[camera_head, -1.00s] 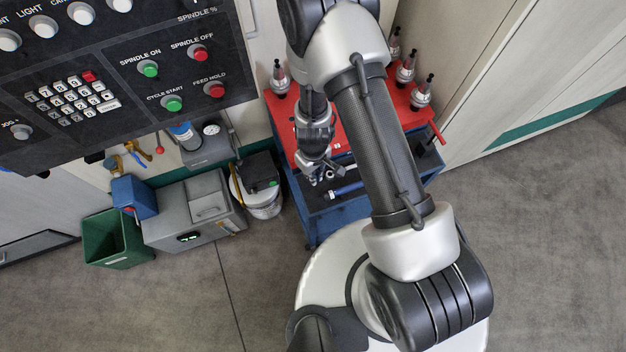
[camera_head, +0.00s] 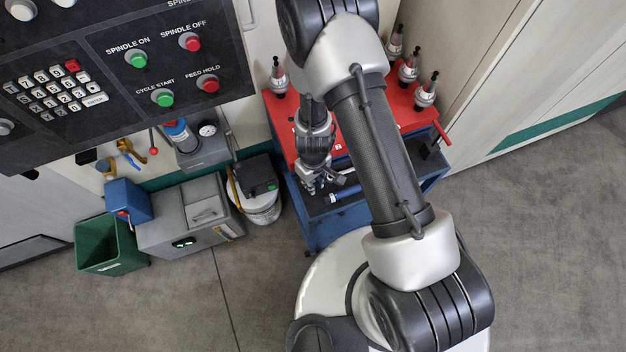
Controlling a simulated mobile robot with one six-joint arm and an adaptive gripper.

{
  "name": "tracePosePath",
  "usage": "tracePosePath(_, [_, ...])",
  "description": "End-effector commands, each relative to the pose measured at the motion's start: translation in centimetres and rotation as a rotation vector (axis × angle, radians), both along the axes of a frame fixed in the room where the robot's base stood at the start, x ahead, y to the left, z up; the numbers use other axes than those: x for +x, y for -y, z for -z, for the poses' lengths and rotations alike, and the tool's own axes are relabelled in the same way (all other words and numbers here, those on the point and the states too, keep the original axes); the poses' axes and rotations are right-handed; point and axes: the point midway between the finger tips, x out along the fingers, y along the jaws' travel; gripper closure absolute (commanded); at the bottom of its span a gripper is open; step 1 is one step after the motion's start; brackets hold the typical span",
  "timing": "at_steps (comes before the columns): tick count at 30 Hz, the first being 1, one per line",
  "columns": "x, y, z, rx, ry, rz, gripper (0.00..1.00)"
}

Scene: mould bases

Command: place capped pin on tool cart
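The tool cart (camera_head: 330,224) has a red top and a blue body with a dark lower front surface. It stands behind my base, partly hidden by my arm. My gripper (camera_head: 318,186) points down over the cart's dark front surface, just in front of the red top. Its fingers are small and dark here, and I cannot tell whether they are open or shut on something. I cannot make out a capped pin for certain. A blue-banded rod (camera_head: 346,192) lies on the dark surface just right of the gripper.
Several tool holders (camera_head: 425,95) stand on the red top's back and right. A red handle (camera_head: 440,133) sticks out on the right. Left of the cart are a white bucket (camera_head: 262,206), a grey box (camera_head: 190,225) and a green bin (camera_head: 112,246). The control panel (camera_head: 110,80) overhangs upper left.

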Motion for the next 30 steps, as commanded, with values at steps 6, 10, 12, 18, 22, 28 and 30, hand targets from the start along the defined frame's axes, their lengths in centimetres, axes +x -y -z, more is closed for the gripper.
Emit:
tracePosePath(6, [0.0, 0.0, 0.0, 0.0, 0.0, 0.0, 0.72])
tracePosePath(10, [0.0, 0.0, 0.0, 0.0, 0.0, 0.0, 0.72])
tracePosePath(12, [0.0, 0.0, -0.1, 0.0, 0.0, 0.0, 0.72])
tracePosePath(18, [0.0, 0.0, -1.5, 0.0, 0.0, 0.0, 0.72])
tracePosePath(22, [0.0, 0.0, -3.4, 0.001, 0.001, -0.001, 0.72])
tracePosePath(28, [0.0, 0.0, -6.6, 0.0, 0.0, 0.0, 0.72])
tracePosePath(30, [0.0, 0.0, -7.7, 0.0, 0.0, -0.001, 0.72])
